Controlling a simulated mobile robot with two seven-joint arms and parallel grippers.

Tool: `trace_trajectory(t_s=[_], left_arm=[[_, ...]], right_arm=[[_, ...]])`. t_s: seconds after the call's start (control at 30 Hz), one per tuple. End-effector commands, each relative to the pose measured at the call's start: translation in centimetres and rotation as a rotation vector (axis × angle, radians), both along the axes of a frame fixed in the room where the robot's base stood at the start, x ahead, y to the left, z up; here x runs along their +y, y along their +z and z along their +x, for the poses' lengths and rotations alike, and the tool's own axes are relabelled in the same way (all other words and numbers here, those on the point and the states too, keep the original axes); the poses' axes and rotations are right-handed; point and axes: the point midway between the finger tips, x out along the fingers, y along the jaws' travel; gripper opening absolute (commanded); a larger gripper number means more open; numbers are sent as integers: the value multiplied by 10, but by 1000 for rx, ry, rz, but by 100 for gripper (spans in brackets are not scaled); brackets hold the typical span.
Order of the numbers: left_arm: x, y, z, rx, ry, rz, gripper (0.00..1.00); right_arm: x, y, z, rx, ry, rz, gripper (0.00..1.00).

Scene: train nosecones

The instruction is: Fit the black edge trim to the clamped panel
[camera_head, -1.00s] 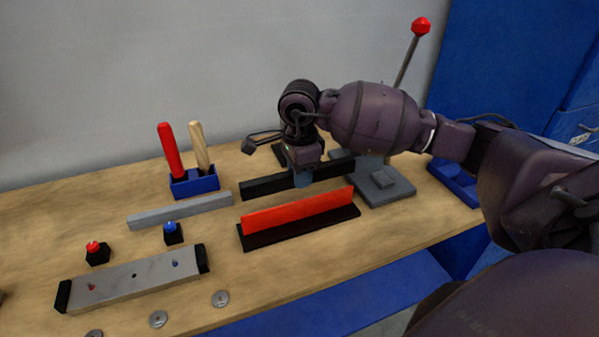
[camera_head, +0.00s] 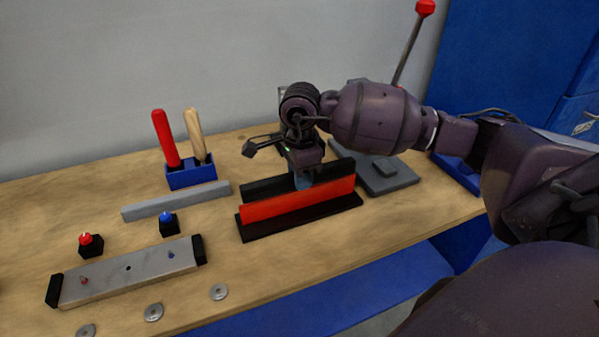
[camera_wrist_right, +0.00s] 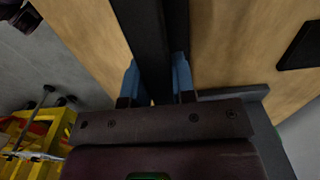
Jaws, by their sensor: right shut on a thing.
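The black edge trim (camera_head: 262,189) is a long black bar, held just behind the red panel and roughly parallel to it. The red panel (camera_head: 285,207) stands upright along a black clamp base (camera_head: 300,221) on the bench. My right gripper (camera_head: 303,182) is shut on the trim near its middle. In the right wrist view, the gripper's blue fingers (camera_wrist_right: 157,88) sit on both sides of the trim (camera_wrist_right: 148,35). The panel hides the trim's lower edge, and I cannot tell whether the two touch. My left gripper is not in view.
A grey base (camera_head: 390,180) with a red-knobbed lever stands to the right. To the left are a grey bar (camera_head: 175,201), a blue holder (camera_head: 190,177) with two handled tools, red (camera_head: 90,245) and blue (camera_head: 168,224) buttons, and a metal plate (camera_head: 130,273). Bench in front of the clamp is clear.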

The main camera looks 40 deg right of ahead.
Motion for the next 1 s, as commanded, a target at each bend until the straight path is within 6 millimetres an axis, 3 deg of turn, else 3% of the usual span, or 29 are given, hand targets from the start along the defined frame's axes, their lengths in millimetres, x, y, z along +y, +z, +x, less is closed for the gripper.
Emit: trace_trajectory(t_s=[0.7,1.0], left_arm=[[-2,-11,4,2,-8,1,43],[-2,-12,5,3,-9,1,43]], right_arm=[[0,-30,0,1,1,-1,0],[0,-35,0,-1,1,-1,0]])
